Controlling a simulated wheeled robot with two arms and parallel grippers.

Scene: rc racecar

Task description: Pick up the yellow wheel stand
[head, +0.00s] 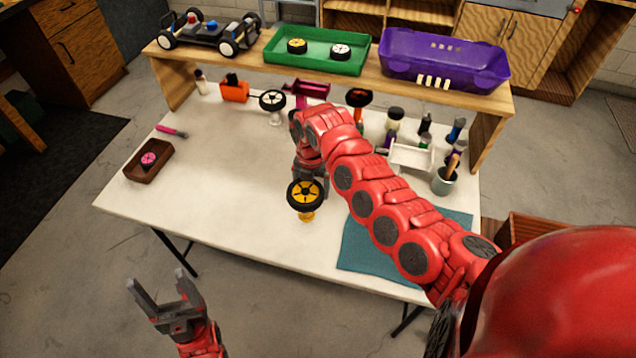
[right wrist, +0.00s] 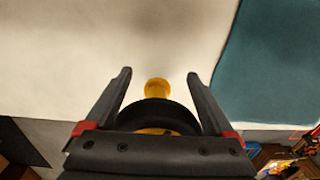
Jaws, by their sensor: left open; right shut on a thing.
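The yellow wheel stand (head: 306,216) is near the middle of the white table, with a black-tyred, yellow-rimmed wheel (head: 305,194) on it. In the right wrist view the yellow end of the stand (right wrist: 156,87) shows beyond the dark tyre (right wrist: 158,115). My right gripper (right wrist: 160,75) is shut on the stand with its wheel, one finger on each side of the tyre. I cannot tell whether the stand touches the table. My left gripper (head: 157,281) is open and empty, off the table's front edge.
A white wheel stand (head: 274,118) and several tools and parts line the back of the table (head: 220,190). A shelf above holds a car chassis (head: 208,36), a green tray (head: 318,68) and a purple car body (head: 440,60). A teal cloth (head: 365,250) lies at the right front.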

